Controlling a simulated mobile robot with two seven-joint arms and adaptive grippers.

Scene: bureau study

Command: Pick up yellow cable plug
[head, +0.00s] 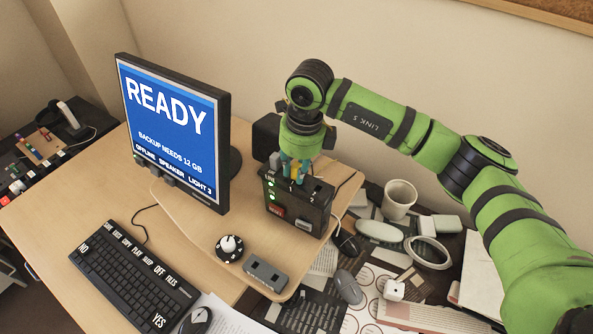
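My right gripper (294,172) points down at the top of a black box (298,208) with green lights and a red switch, beside the monitor. Its teal fingertips are close together at the box's top. A small yellowish patch shows by the fingertips; it may be the yellow cable plug, but it is too small and covered to be sure. I cannot tell whether the fingers are shut on it. My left gripper is not in view.
The monitor (172,130) reading READY stands left of the box. A keyboard (130,275), a knob (229,248) and a grey switch unit (266,273) lie in front. A white mug (398,199) and clutter crowd the dark desk at right.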

